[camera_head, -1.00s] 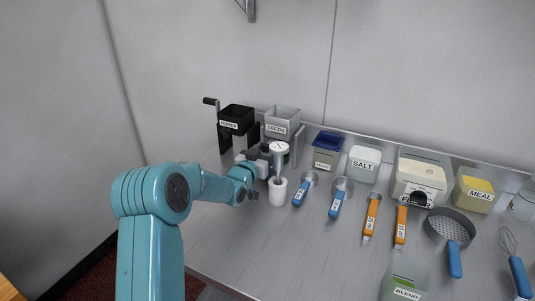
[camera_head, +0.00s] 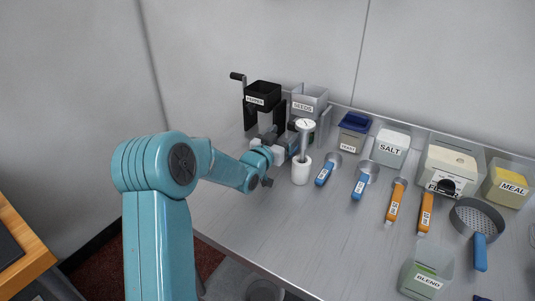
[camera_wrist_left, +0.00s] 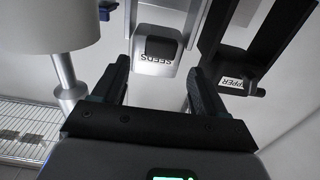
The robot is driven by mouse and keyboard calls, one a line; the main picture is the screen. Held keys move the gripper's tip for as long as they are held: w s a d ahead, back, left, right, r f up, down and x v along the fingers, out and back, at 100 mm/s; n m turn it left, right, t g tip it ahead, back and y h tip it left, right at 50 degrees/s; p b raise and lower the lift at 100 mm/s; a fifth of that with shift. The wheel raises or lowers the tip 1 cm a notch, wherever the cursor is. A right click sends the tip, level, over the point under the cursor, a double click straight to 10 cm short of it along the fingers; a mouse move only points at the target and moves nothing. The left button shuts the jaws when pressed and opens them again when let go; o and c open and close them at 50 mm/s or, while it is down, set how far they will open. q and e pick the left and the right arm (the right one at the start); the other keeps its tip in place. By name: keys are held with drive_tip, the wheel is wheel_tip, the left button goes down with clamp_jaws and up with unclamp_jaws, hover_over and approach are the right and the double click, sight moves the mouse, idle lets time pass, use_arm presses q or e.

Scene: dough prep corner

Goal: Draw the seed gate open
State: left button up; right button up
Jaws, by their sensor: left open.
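The grey seed hopper (camera_head: 309,104), labelled SEEDS, stands at the back of the counter beside the black pepper hopper (camera_head: 262,97). Its labelled part (camera_wrist_left: 158,50) shows at upper middle in the left wrist view, upside down, with a dark patch on its face. I cannot clearly make out which part is the gate. My left gripper (camera_head: 290,143) is low in front of the hoppers, partly hidden. In the left wrist view my left gripper (camera_wrist_left: 160,78) is open and empty, its fingers pointing towards the seed hopper and apart from it. My right gripper is not in view.
A white pot (camera_head: 301,171) with a round-topped upright tool stands close to my gripper. Measuring scoops (camera_head: 360,184), a salt box (camera_head: 390,148), a yeast box (camera_head: 353,135), a sieve (camera_head: 478,220) and a blend cup (camera_head: 428,275) lie to the right. The front-left counter is clear.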

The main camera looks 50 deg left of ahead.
use_arm(q)
drive_tip(key=b+v, duration=0.2)
drive_tip(key=v, duration=0.9)
drive_tip(key=shift+s, duration=0.2)
